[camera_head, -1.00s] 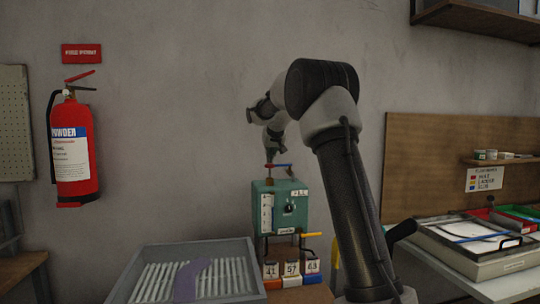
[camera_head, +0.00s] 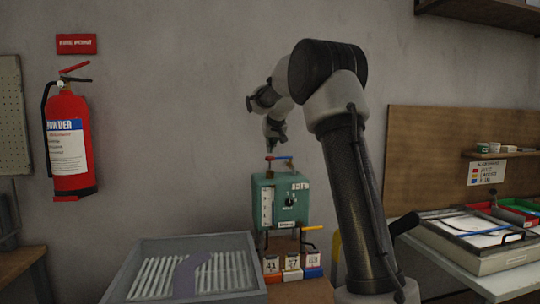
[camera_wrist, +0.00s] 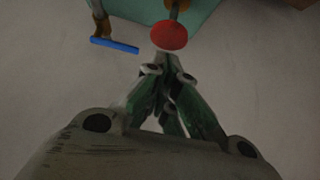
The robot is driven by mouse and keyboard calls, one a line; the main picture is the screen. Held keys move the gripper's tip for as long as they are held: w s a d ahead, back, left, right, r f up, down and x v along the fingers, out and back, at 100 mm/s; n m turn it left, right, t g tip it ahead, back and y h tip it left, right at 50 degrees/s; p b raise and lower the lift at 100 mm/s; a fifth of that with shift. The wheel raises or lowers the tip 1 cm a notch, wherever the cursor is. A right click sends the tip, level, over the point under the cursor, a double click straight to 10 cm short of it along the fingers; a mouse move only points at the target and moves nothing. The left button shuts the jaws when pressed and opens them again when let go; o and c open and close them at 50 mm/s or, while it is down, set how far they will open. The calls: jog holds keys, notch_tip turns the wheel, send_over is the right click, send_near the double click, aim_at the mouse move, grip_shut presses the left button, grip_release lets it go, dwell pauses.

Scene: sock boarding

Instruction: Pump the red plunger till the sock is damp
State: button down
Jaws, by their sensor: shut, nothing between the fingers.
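The red plunger (camera_head: 270,158) stands on top of a teal box (camera_head: 285,203). In the wrist view its round red knob (camera_wrist: 170,36) is just beyond my fingertips. My gripper (camera_head: 275,149) is shut and empty, pointing down just above the knob. The fingertips (camera_wrist: 168,68) meet close to the knob's edge; I cannot tell whether they touch it. A purple-grey cloth, probably the sock (camera_head: 187,274), lies over the pale rods of a grey tray (camera_head: 140,258). I cannot tell from its look whether it is damp.
A blue lever (camera_wrist: 115,45) sticks out beside the plunger. The box carries a gauge strip and a dial. A yellow-handled lever and several numbered blocks (camera_head: 291,262) stand below it. A fire extinguisher (camera_head: 69,140) hangs at left. A side bench (camera_head: 505,280) holds trays at right.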

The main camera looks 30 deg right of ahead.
jog(key=v, duration=0.9)
jog(key=shift+s, duration=0.35)
jog(key=shift+a+r, duration=0.1)
jog(key=shift+r, duration=0.05)
jog(key=s+f+g, duration=0.2)
jog(key=s+f, duration=0.2)
jog(key=f, duration=0.4)
jog(key=s+a+f+n, duration=0.1)
jog(key=s+a+f, duration=0.2)
jog(key=s, duration=1)
jog(key=s+a+f+n+g+y, duration=0.1)
jog(key=s+a+f, duration=0.3)
jog(key=s, duration=0.9)
jog(key=s+a+f+n+g+y, duration=0.1)
jog(key=s+a+f, duration=0.2)
jog(key=s, duration=1.1)
jog(key=shift+a+f, duration=0.4)
jog(key=shift+f, duration=0.25)
